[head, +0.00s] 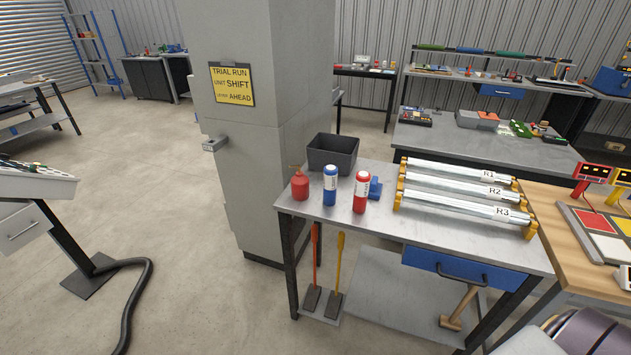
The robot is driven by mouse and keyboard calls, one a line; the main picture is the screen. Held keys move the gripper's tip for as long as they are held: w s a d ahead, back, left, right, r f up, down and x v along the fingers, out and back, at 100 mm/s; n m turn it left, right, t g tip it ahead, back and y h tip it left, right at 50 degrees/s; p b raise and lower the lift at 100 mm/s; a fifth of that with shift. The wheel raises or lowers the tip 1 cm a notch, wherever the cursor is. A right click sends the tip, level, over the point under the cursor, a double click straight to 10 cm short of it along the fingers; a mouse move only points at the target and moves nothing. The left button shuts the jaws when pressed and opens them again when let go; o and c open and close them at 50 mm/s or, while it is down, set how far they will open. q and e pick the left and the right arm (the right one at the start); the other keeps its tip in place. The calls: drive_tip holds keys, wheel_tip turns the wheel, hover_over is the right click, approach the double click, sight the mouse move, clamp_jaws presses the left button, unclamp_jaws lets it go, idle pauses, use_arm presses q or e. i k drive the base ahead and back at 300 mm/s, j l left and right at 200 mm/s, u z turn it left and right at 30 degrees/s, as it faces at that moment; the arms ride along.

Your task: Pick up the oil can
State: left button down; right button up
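A small red can with a thin spout on top (300,187), which looks like the oil can, stands upright at the left end of the grey metal workbench (420,232). A blue bottle with a white label (330,190) stands just right of it. A red bottle with a white label (361,196) stands further right, with a small blue object (376,187) beside it. Neither of my grippers shows in the head view.
A dark open bin (351,153) stands behind the bottles. Silver rollers in a yellow-ended rack (460,195) fill the bench's right part. A grey cabinet (235,160) rises behind the bench's left end. A black hose (140,290) lies on the left floor; open floor lies between.

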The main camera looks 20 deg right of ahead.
sight(300, 183)
drive_tip(key=i+j+z, duration=0.45)
drive_tip(key=j, duration=0.25)
drive_tip(key=j+z, duration=0.25)
drive_tip(key=i+j+z, duration=0.1)
drive_tip(key=j+z, duration=0.15)
drive_tip(key=j, duration=0.3)
